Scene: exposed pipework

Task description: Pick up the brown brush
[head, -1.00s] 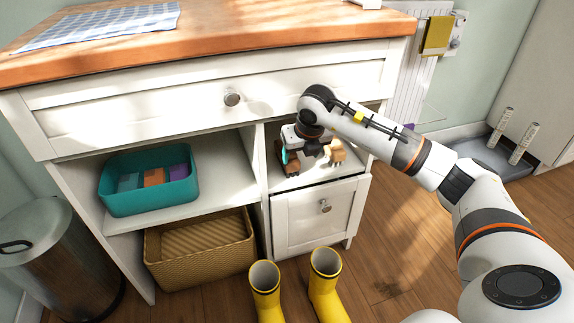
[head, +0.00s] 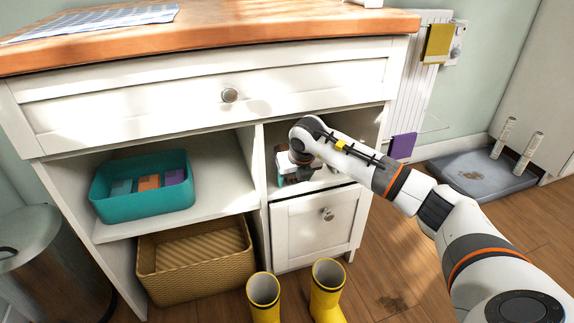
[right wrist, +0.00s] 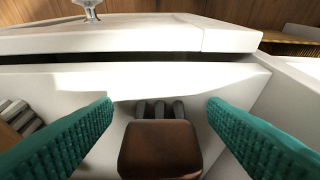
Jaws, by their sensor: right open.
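In the right wrist view, a brown brush (right wrist: 160,148) with grey bristle tufts at its far end lies between the fingers on the white shelf. My right gripper (right wrist: 160,120) is open, one teal finger on each side of the brush, with visible gaps. In the head view the right gripper (head: 296,174) is inside the small compartment above the lower drawer, and my own arm hides the brush there. My left gripper is out of view.
Another brush with grey tufts (right wrist: 18,118) lies at the left in the right wrist view. The compartment sits above a white drawer (head: 312,228) and beside a teal bin (head: 140,205). Yellow boots (head: 326,290) stand on the floor below.

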